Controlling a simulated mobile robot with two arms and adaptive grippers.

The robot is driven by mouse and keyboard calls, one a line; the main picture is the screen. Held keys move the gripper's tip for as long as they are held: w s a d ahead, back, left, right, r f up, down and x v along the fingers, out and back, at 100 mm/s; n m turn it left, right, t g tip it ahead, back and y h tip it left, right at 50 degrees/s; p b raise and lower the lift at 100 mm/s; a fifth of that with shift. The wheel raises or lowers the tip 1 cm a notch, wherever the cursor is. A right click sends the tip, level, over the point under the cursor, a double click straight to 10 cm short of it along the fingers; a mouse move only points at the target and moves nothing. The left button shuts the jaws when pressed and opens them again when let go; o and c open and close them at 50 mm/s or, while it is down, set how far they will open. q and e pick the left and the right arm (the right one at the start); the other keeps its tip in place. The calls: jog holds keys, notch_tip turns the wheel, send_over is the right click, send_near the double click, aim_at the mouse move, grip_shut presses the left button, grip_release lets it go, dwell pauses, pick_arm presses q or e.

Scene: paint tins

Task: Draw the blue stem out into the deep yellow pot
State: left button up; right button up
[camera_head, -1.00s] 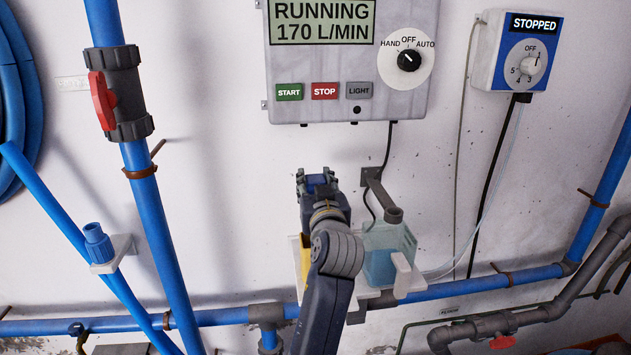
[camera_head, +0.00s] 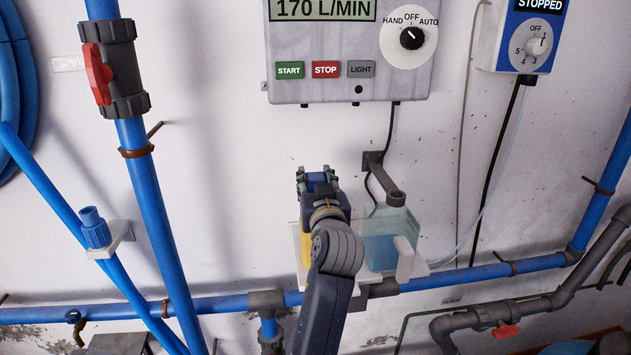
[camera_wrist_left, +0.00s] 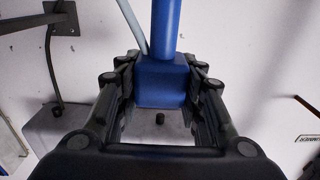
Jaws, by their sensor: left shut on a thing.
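My left gripper (camera_head: 317,180) is shut on a blue stem, in front of the wall and above the left end of a small white shelf. In the left wrist view the blue stem (camera_wrist_left: 166,30) is round above a square blue block (camera_wrist_left: 162,80), and the block sits between both fingers. The far end of the stem is out of that view. The deep yellow pot (camera_head: 306,248) is on the shelf below the gripper, mostly hidden behind my left arm. My right gripper does not show.
A clear tank of blue liquid (camera_head: 380,248) stands right of the arm, under a grey spout (camera_head: 395,197). A control box (camera_head: 350,60) is above. Blue pipes (camera_head: 150,200) run at the left and below. The wall between box and gripper is bare.

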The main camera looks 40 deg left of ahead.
pick_arm(q)
jog(key=shift+f+b, duration=0.55)
jog(key=shift+f, duration=0.15)
jog(key=o, duration=1.3)
jog(key=shift+c, duration=0.2)
jog(key=shift+r, duration=0.1)
notch_tip(320, 180, up, 10)
jog(key=shift+f, duration=0.1)
